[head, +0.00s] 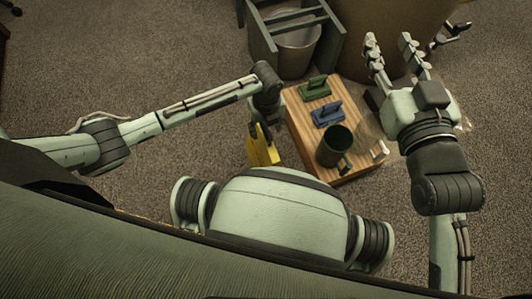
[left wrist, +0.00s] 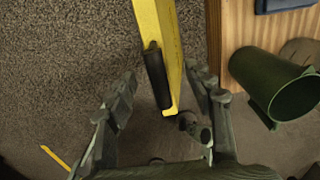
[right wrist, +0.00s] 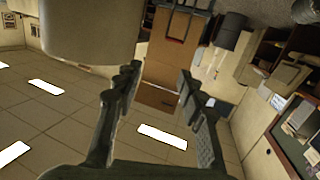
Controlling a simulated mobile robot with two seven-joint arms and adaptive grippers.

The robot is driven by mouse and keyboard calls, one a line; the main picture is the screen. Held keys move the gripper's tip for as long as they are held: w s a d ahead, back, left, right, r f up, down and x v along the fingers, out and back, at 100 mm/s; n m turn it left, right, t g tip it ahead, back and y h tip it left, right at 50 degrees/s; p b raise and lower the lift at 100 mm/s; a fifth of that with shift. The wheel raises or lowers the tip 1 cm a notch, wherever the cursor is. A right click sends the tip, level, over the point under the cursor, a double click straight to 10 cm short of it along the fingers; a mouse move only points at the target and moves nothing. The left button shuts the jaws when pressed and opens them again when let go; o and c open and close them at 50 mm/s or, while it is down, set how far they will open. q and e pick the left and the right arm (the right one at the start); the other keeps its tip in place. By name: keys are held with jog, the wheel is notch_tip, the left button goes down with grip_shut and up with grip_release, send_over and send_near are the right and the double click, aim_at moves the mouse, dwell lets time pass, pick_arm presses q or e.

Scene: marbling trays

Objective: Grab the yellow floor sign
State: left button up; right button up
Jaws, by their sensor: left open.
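The yellow floor sign (head: 262,148) stands on the carpet against or close beside the left side of the wooden block table in the head view. My left gripper (head: 266,108) is just above and behind it, pointing down, its fingers mostly hidden there. In the left wrist view the sign (left wrist: 172,45), with its black handle (left wrist: 157,78), lies between the spread fingers of my left gripper (left wrist: 160,76). I cannot see contact on both sides. My right gripper (head: 389,42) is open and empty, raised to the right of the table; its open fingers also show in the right wrist view (right wrist: 158,74).
The wooden table (head: 306,130) holds a green tool (head: 314,87), a blue tool (head: 328,112) and a dark green mug (head: 335,146). A grey-green frame (head: 265,45) and a bin (head: 297,48) stand behind. Carpet left of the sign is free.

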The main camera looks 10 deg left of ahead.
aim_at(266, 149)
pick_arm(q)
notch_tip(266, 149, down, 4)
jog(key=shift+f+b, duration=0.25)
jog(key=shift+b, duration=0.4)
pick_arm(e)
notch_tip(266, 149, up, 7)
jog(key=s+a+t+y, duration=0.1)
jog(key=a+t+y, duration=0.1)
jog(key=t, duration=0.1)
jog(key=shift+a, duration=0.35)
pick_arm(q)
jog(key=shift+c, duration=0.4)
grip_shut()
